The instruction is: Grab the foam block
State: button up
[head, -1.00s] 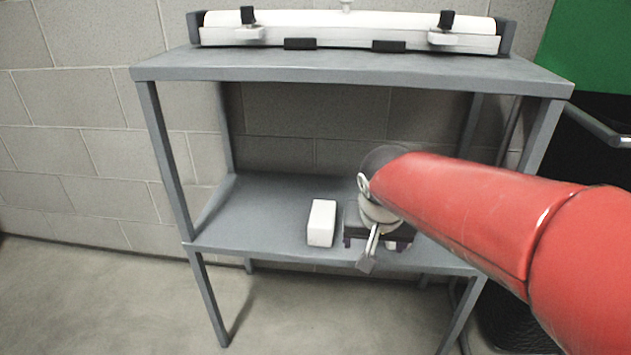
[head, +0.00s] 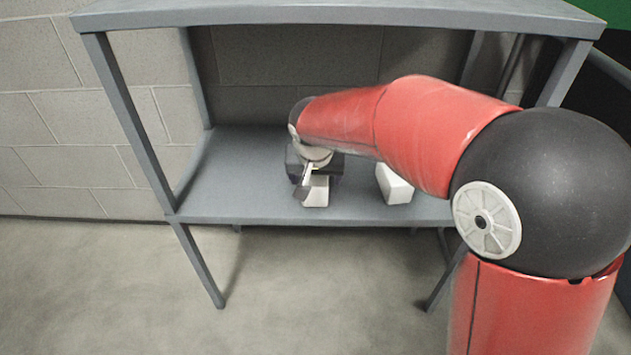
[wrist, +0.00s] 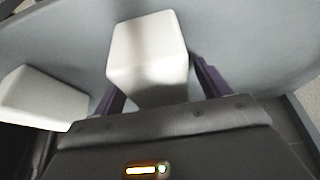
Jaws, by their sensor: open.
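Two plain white blocks lie on the lower shelf; I cannot tell by look which is the foam one. One white block (head: 316,192) is partly hidden under my gripper (head: 313,178) in the head view. In the wrist view this block (wrist: 147,50) stands between and just beyond the two dark fingers of my gripper (wrist: 158,78). The fingers are apart, one on each side of its near end, and I see no grip on it. The other white block (head: 394,185) lies to the right in the head view and at the left edge in the wrist view (wrist: 42,98).
The grey lower shelf (head: 235,185) is bare to the left of the blocks. The upper shelf (head: 330,14) hangs above my arm, and slanted grey legs (head: 130,125) stand at its sides. A block wall is behind.

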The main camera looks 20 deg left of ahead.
jog(key=shift+w+f, duration=0.1)
jog(key=shift+f, duration=0.25)
dwell(0.4)
jog(key=c, duration=1)
jog(key=shift+r, duration=0.1)
